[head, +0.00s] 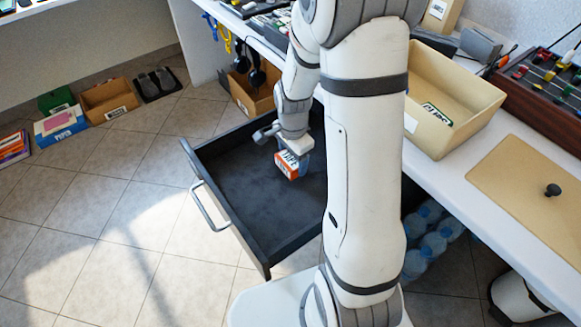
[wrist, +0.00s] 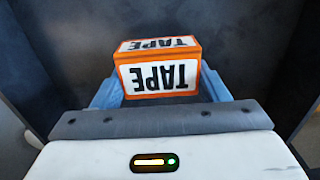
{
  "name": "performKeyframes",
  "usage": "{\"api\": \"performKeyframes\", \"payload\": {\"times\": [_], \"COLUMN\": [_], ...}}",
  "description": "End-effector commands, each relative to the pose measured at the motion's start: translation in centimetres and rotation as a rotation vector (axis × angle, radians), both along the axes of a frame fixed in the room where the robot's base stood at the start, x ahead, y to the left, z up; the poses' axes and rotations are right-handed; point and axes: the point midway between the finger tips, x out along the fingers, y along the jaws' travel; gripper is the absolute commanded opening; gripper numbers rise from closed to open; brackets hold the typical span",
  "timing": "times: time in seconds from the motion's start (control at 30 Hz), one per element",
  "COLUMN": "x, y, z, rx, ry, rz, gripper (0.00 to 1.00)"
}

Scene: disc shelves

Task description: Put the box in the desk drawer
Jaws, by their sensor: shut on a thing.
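The box is a small orange and white carton marked TAPE (head: 288,165). In the wrist view the box (wrist: 160,73) sits between the blue fingers of my gripper (wrist: 160,92), its printing upside down. My gripper (head: 297,158) is shut on it. The desk drawer (head: 200,160) is pulled open, dark grey with a bar handle on its front. The head view shows the box over the drawer's interior. I cannot tell how high it is above the drawer floor. The drawer looks empty where visible; my arm hides its right part.
The white desk top (head: 470,130) holds a beige bin (head: 455,90) and a tan board with a black knob (head: 535,190). Water bottles (head: 430,240) stand under the desk. Cardboard boxes (head: 108,98) line the wall at left. The tiled floor left of the drawer is clear.

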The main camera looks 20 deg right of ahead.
Motion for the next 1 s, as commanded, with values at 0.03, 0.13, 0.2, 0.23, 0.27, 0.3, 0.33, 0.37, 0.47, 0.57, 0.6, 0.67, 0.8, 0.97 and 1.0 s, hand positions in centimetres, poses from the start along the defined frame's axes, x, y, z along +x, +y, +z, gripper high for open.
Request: {"api": "performKeyframes", "payload": {"times": [0.03,0.13,0.2,0.23,0.27,0.3,0.33,0.37,0.47,0.57,0.6,0.67,0.8,0.97,1.0], "x": [-0.1,-0.1,0.0,0.0,0.0,0.0,0.0,0.0,0.0,0.0,0.0,0.0,0.0,0.0,0.0], "y": [0.0,0.0,0.0,0.0,0.0,0.0,0.0,0.0,0.0,0.0,0.0,0.0,-0.1,-0.1,-0.1], "z": [-1.0,-2.6,-3.1,-3.1,-3.1,-3.0,-3.0,-3.0,-3.0,-3.4,-3.3,-3.3,-3.3,-3.3,-3.3], "rx": [0.0,0.0,0.001,0.0,0.0,0.0,0.0,0.0,0.0,0.0,0.0,0.0,0.0,0.0,0.0], "ry": [0.003,0.003,0.001,0.001,0.0,0.0,0.0,0.0,0.0,0.001,0.0,0.0,0.0,0.0,0.0], "rz": [0.0,0.0,0.0,0.0,0.0,0.0,0.0,0.0,0.0,0.0,0.0,-0.001,-0.001,-0.001,-0.001], "gripper": [0.45,0.45,0.45,0.45,0.45,0.45,0.45,0.45,0.45,0.45,0.7,0.75,0.87,0.9,0.9]}}
